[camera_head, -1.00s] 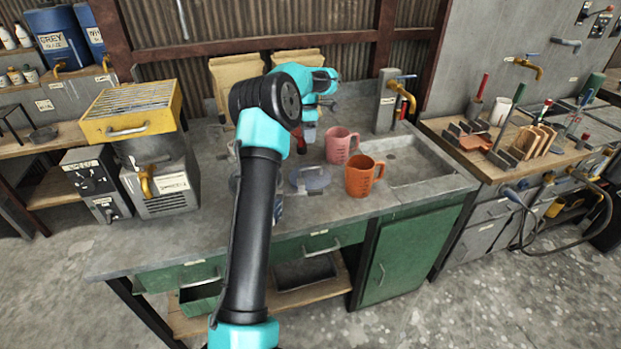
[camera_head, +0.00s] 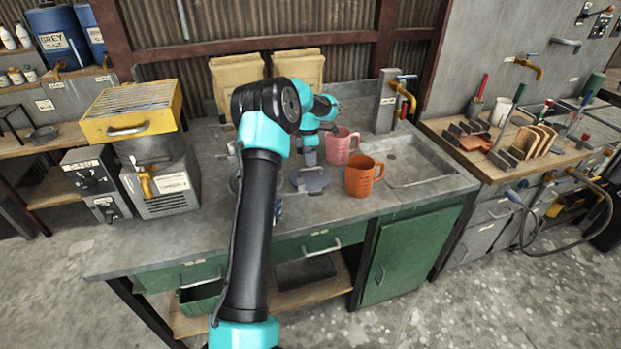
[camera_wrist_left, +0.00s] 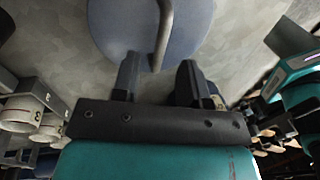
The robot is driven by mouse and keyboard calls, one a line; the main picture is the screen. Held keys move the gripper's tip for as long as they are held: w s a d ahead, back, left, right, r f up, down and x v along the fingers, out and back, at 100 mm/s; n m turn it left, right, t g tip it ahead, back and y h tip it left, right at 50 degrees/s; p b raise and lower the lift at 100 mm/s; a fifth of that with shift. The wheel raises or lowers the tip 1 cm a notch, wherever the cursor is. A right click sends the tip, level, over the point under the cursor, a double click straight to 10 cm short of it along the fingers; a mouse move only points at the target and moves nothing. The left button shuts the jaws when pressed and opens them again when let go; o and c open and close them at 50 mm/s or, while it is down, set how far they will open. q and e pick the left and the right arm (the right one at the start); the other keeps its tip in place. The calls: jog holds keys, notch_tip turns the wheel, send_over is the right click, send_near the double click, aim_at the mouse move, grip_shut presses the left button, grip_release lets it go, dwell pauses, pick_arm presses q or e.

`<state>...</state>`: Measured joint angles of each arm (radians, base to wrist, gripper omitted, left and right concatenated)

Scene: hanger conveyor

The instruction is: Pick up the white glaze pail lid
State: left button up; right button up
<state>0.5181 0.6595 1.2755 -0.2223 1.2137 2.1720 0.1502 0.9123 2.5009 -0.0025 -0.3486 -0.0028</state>
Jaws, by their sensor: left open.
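A round blue-grey lid (camera_head: 311,184) with a bar handle lies on the grey bench, left of the orange jug. It also shows in the left wrist view (camera_wrist_left: 195,28), where its grey handle (camera_wrist_left: 161,35) reaches down between my finger tips. No label on it is readable. My left gripper (camera_head: 311,163) is right above this lid, pointing down; in the left wrist view the fingers (camera_wrist_left: 159,75) are apart on either side of the handle's near end. Another round grey-blue thing (camera_head: 234,186) is mostly hidden behind my left arm.
An orange jug (camera_head: 360,177) and a pink jug (camera_head: 338,148) stand close to the right of the lid. A sink (camera_head: 410,163) lies further right. Two paper sacks (camera_head: 299,70) stand behind, and a yellow-topped machine (camera_head: 160,188) stands left.

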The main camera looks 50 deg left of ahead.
aim_at(310, 168)
pick_arm(q)
jog(key=f, duration=0.4)
jog(key=shift+s+d+f, duration=0.2)
jog(key=shift+d+f, duration=0.05)
jog(key=shift+d, duration=0.15)
grip_shut()
